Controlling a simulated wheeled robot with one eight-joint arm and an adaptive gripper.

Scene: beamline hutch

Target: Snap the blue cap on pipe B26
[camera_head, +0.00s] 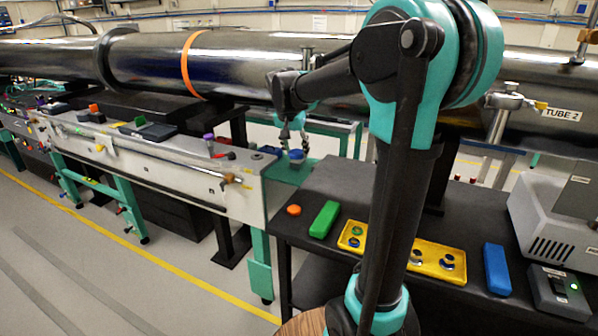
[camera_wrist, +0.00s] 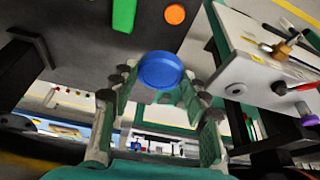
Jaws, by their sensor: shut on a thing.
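The blue cap (camera_head: 296,155) is a short round disc held at the tips of my gripper (camera_head: 291,134), in the gap between the white bench and the black table. In the wrist view the blue cap (camera_wrist: 160,70) sits between the two green-padded fingers of my gripper (camera_wrist: 160,84), which are shut on it. No label B26 is legible in either view, so I cannot tell which part is that pipe. A small round grey fitting (camera_head: 258,156) is on the white bench's near end, left of the cap. It also shows in the wrist view (camera_wrist: 253,57).
The black table (camera_head: 310,255) holds an orange disc (camera_head: 293,210), a green block (camera_head: 325,219), a yellow tray (camera_head: 434,259) and a blue block (camera_head: 497,269). The white bench (camera_head: 190,178) carries a brass fitting (camera_head: 229,178). A large dark tube (camera_head: 250,62) runs behind.

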